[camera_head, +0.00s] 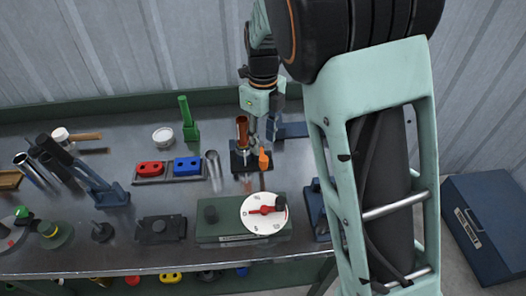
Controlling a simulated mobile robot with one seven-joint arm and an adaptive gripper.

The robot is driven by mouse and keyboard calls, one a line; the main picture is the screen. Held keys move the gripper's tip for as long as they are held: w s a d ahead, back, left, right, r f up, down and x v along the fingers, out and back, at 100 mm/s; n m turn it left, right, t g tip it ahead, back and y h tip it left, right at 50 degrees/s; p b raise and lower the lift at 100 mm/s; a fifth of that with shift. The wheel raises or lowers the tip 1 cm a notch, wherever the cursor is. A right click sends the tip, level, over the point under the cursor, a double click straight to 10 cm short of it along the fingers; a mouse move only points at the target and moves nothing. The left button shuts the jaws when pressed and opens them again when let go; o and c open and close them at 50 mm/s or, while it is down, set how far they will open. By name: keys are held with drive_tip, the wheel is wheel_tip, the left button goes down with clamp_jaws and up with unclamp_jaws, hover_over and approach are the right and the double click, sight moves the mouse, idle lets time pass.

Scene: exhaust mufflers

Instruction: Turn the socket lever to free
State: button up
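A black socket block (238,163) stands on the metal workbench near the middle of the picture. A brown, copper-coloured tube (242,127) stands upright in or on it. An orange piece (264,158), which looks like the socket lever's handle, stands at the block's right side. My gripper (255,138) comes down from above, just right of the tube and over the block, close to the orange piece. The fingers are small and partly merge with the block, so I cannot tell whether they touch the lever or how far apart they are.
A green box with a white dial (264,213) stands in front of the socket. Red (150,168) and blue (188,166) pieces sit in a tray to the left. A green stand (188,122) and white bowl (163,137) are behind. Blue clamps stand nearby. My arm covers the right side.

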wheel_tip(320, 180, up, 4)
drive_tip(key=shift+f, duration=0.1)
drive_tip(key=shift+w, duration=0.1)
idle(0.4)
